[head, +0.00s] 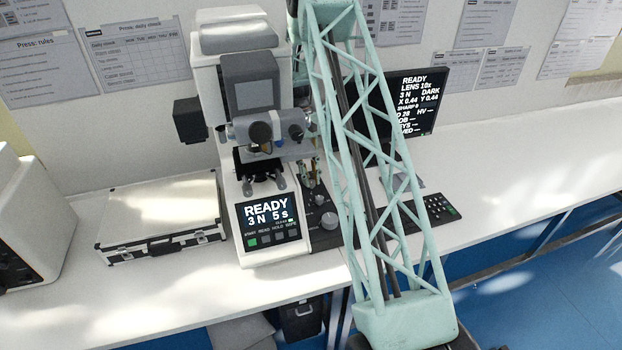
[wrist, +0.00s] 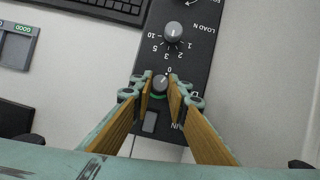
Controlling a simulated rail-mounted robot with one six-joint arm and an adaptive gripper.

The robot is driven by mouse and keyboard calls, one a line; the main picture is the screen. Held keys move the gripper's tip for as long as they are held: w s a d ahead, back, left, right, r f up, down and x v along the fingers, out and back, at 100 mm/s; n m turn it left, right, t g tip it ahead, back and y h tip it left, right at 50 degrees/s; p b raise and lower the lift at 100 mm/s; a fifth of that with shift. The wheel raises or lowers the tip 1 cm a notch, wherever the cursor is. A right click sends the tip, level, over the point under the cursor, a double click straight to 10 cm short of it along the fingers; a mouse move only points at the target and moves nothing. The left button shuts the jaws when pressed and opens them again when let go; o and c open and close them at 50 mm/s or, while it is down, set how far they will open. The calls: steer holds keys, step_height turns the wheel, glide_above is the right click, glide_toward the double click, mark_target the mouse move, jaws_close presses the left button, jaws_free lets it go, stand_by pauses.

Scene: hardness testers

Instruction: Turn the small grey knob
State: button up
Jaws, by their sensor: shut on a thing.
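The small grey knob (wrist: 161,83) sits on a dark control panel (wrist: 190,65), with a white pointer line on top and a green arc beside it. In the wrist view my gripper (wrist: 160,91) has its two wood-coloured fingers on either side of this knob, shut on it. In the head view my gripper (head: 311,174) points down at the far end of the panel, beside the tester, and the held knob is hidden there. A second grey knob (wrist: 173,33), the load dial with numbers around it, stands farther along the panel.
The hardness tester (head: 267,218) with its lit READY screen stands left of the panel. A larger round knob (head: 329,220) is at the panel's near end. A keyboard (head: 436,212) and monitor (head: 421,100) are to the right. A silver case (head: 160,218) lies left.

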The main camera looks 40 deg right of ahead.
steer(key=o, duration=0.9)
steer(key=shift+v, duration=6)
